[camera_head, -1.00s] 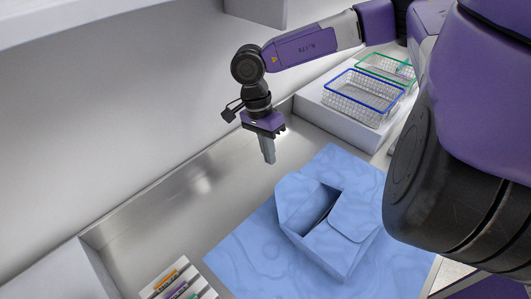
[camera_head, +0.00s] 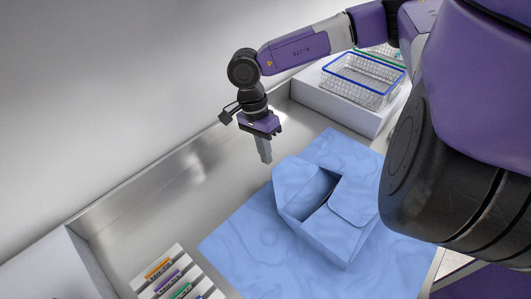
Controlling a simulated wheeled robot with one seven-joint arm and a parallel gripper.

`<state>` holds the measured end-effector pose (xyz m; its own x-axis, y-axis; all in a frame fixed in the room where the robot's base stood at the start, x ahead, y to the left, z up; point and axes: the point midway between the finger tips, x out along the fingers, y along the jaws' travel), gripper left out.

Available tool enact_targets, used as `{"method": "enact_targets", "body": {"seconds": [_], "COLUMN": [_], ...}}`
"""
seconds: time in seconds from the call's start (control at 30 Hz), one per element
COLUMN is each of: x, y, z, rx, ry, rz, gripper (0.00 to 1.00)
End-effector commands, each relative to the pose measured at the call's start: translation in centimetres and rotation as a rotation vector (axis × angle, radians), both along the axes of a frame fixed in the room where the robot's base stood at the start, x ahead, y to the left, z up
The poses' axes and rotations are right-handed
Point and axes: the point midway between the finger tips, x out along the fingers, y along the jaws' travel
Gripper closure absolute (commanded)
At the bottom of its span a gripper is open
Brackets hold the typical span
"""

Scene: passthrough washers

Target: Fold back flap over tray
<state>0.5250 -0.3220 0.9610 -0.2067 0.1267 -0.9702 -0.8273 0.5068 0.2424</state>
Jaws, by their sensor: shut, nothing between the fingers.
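The tray is wrapped in a blue sheet and shows as a blue package (camera_head: 325,240) in the middle of the larger blue wrap (camera_head: 240,245). A flap (camera_head: 355,200) lies over the package's right part. A dark gap shows left of it, and a raised piece of blue sheet (camera_head: 292,182) stands along the far left side; I cannot tell for sure that this is the back flap. The tray itself is hidden. My gripper (camera_head: 265,160) is shut and empty, pointing down, just beyond the package's far left corner and apart from it.
Wire baskets with blue (camera_head: 362,80) and green rims stand on a white ledge at the back right. A white rack (camera_head: 178,285) with coloured labelled strips is at the bottom left. The metal basin (camera_head: 180,195) left of the wrap is clear. A wall runs behind.

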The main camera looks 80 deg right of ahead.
Motion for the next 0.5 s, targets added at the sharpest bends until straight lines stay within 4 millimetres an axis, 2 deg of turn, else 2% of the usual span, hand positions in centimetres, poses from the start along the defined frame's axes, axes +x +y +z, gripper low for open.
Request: {"method": "enact_targets", "body": {"seconds": [0.27,0.5], "x": [0.0,-1.4], "y": [0.0,0.8], "z": [0.1,0.5], "rx": [0.0,-0.001], "ry": [0.0,0.001], "rz": [0.0,-0.001], "gripper": [1.0,1.0]}}
